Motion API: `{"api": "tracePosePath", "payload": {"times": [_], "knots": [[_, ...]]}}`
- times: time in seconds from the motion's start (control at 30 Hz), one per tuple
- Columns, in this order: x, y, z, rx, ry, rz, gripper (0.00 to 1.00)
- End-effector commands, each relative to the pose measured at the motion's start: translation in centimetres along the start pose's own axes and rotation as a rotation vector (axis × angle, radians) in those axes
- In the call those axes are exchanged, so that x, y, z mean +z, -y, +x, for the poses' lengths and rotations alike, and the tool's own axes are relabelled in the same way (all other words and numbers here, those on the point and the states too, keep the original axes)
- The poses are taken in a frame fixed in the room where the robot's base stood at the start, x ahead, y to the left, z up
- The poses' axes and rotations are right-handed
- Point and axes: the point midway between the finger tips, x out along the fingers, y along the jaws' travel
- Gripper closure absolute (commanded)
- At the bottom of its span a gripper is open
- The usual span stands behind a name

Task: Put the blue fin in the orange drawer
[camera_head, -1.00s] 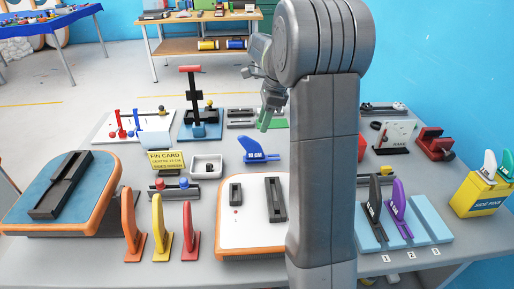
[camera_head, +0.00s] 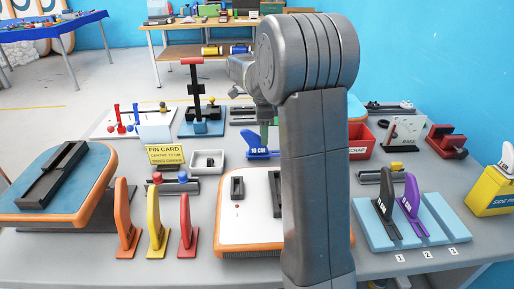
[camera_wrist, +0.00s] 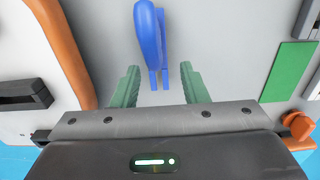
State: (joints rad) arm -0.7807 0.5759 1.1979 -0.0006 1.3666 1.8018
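The blue fin (camera_head: 260,147) stands upright on the grey table just behind the white board with the orange edge. In the wrist view the blue fin (camera_wrist: 149,32) lies ahead of my gripper (camera_wrist: 159,69), in line with the gap between the green fingers. My gripper is open and empty, with its fingers on either side of the fin's near end and apart from it. In the head view my gripper (camera_head: 266,132) is close to the fin, partly hidden behind my arm. I cannot make out an orange drawer in either view.
Orange (camera_head: 126,220), yellow (camera_head: 157,226) and red (camera_head: 186,226) fins stand at the front. The white board (camera_head: 237,212) lies in front of the blue fin. A white tray (camera_head: 208,161) is left of it. A red scrap bin (camera_head: 361,139) stands right of my arm.

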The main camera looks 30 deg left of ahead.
Motion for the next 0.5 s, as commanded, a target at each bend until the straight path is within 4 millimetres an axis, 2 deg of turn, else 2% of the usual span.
{"api": "tracePosePath", "payload": {"times": [0.3,0.5], "knots": [[0.4,-0.6,4.5,0.003,0.0,-0.001,0.6],[0.4,-0.6,5.0,0.001,0.0,0.0,0.6]]}}
